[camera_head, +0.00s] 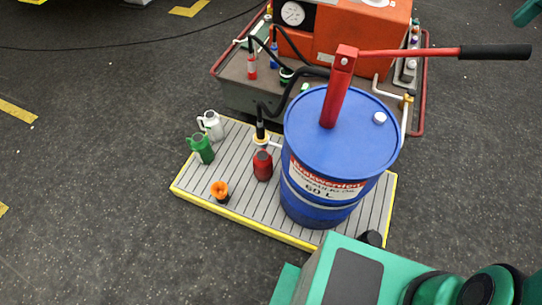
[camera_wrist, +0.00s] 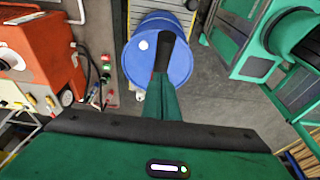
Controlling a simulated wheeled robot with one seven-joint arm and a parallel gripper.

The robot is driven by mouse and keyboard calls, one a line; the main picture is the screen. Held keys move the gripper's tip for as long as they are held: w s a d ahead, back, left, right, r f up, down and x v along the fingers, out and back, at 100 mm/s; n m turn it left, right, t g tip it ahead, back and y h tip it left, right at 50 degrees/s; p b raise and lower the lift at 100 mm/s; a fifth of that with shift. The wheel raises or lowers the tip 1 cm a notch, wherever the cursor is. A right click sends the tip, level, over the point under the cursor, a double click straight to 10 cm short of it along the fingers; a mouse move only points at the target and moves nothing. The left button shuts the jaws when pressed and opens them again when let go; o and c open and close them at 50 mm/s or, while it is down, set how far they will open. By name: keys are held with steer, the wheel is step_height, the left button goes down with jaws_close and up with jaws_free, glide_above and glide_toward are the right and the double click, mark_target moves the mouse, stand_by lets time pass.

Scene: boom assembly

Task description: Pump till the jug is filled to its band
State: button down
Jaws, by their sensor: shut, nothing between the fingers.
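A blue drum (camera_head: 330,190) stands on a slatted pallet with a red hand pump (camera_head: 336,90) on its lid. The pump lever (camera_head: 420,52) points right, its black grip (camera_head: 495,52) at the far end. A black hose curves left from the pump to a nozzle (camera_head: 260,131) above a red jug (camera_head: 262,166). No fill level or band can be made out. In the wrist view, my gripper (camera_wrist: 166,40) is shut and empty, its dark tips overlapping the drum's blue lid (camera_wrist: 178,62).
A green jug (camera_head: 203,149), a white jug (camera_head: 211,125) and an orange funnel (camera_head: 220,189) stand on the yellow-edged pallet (camera_head: 240,221). An orange machine (camera_head: 350,35) on a grey red-railed cart is behind the drum. The floor to the left is mostly clear.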

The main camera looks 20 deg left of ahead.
steer(key=shift+f, duration=0.1)
stand_by(2.3)
stand_by(0.7)
steer(key=shift+d+f+x, duration=0.1)
steer(key=shift+d+x, duration=0.35)
steer(key=shift+x, duration=1.35)
steer(key=shift+d+f+x, duration=0.1)
steer(key=shift+d+x, duration=0.3)
steer(key=shift+x, duration=1.35)
steer(key=shift+d+f+x, duration=0.1)
steer(key=shift+d+x, duration=0.35)
steer(key=shift+x, duration=1.35)
steer(key=a+v, duration=0.1)
steer(key=v, duration=0.6)
steer(key=a+v, duration=0.1)
steer(key=v, duration=0.3)
steer(key=shift+a+r, duration=0.3)
steer(key=shift+a, duration=0.05)
steer(key=shift+s, duration=0.1)
